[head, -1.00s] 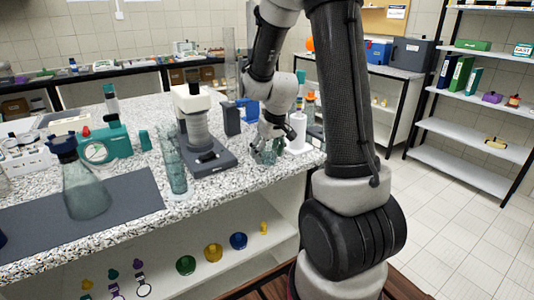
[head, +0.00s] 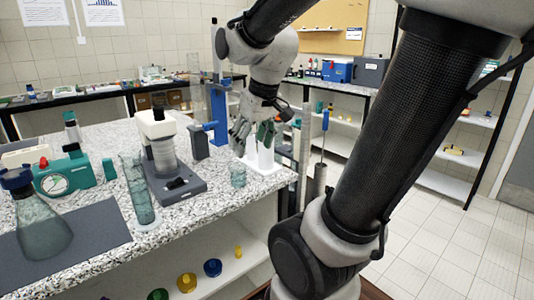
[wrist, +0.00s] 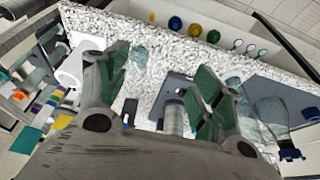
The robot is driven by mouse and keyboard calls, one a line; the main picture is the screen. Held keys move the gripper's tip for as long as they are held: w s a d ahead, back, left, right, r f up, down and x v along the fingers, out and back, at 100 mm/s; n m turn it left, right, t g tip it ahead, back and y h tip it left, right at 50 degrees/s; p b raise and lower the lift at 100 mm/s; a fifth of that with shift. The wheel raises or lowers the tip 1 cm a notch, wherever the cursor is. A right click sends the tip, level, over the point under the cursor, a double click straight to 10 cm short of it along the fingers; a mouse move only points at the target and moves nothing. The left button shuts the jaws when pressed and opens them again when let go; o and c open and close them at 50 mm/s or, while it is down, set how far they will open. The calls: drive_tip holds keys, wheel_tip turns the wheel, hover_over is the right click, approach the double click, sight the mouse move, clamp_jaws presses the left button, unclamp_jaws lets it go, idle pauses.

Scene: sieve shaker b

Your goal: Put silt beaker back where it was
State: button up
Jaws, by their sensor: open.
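A small clear glass beaker with a greenish tint (head: 238,175) stands upright on the speckled counter (head: 215,200), just right of the sieve shaker's grey base (head: 178,188). I take it to be the silt beaker. It also shows in the wrist view (wrist: 139,57), beyond and between my fingers. My gripper (head: 252,140) is above and slightly right of the beaker, apart from it. In the wrist view its green-padded fingers (wrist: 160,82) are spread with nothing held between them. Any contents of the beaker are too small to tell.
A white stand (head: 264,162) is close right of the beaker, under my gripper. A tall glass cylinder (head: 140,190) and a conical flask (head: 42,228) stand to the left. A blue stand (head: 217,120) rises behind. Bare counter lies in front of the beaker.

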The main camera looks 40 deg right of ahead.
drive_tip(key=s+a, duration=0.1)
drive_tip(key=s, duration=0.9)
drive_tip(key=shift+a+r, duration=0.2)
drive_tip(key=shift+r, duration=0.15)
